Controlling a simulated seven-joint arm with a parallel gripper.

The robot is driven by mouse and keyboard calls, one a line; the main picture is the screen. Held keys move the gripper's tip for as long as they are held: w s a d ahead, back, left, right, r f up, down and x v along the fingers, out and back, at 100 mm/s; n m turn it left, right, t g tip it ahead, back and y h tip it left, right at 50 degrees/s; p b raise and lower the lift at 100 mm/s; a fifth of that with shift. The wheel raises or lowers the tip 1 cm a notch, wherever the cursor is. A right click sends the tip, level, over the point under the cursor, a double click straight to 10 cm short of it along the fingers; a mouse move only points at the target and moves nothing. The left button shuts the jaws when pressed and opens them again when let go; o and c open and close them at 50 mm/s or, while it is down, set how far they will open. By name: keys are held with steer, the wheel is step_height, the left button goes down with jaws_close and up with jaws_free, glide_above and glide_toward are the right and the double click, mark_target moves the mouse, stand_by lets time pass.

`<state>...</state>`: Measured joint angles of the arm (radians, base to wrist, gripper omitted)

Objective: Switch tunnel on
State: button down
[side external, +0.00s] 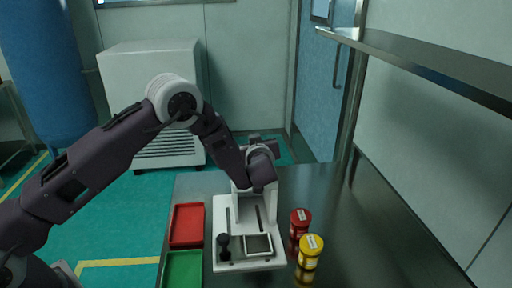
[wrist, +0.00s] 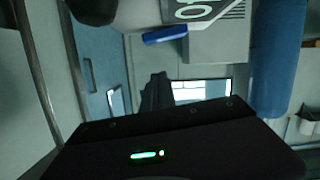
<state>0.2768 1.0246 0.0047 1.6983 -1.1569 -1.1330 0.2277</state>
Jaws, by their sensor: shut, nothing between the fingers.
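In the wrist view my gripper (wrist: 155,88) shows as dark, shut fingers above a dark body with a green light.
A red tray (side external: 187,226) and a green tray (side external: 183,270) lie left of the machine. A red jar (side external: 300,223) and a yellow-lidded jar (side external: 310,251) stand right of it. The table (side external: 370,235) is clear further right, below a shelf (side external: 430,62).

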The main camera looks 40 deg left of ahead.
steer(key=shift+w+d+f, duration=0.1)
steer(key=shift+d+f, duration=0.1)
steer(key=shift+f, duration=0.75)
steer(key=shift+d+f, duration=0.2)
steer(key=shift+f, duration=0.7)
steer(key=shift+w+d+f+m, duration=0.1)
steer(key=shift+w+f+m, duration=0.05)
steer(key=shift+f+m, duration=0.25)
steer(key=shift+s+d+r, duration=0.1)
steer(key=shift+d+r, duration=0.15)
steer(key=shift+r, duration=0.5)
steer(key=shift+s+d+r, duration=0.1)
steer(key=shift+d+r, duration=0.15)
steer(key=shift+r, duration=0.5)
steer(key=shift+d+r, duration=0.25)
steer(key=shift+r, duration=0.5)
steer(key=v, duration=0.8)
steer(key=shift+d, duration=0.4)
steer(key=shift+r, duration=0.1)
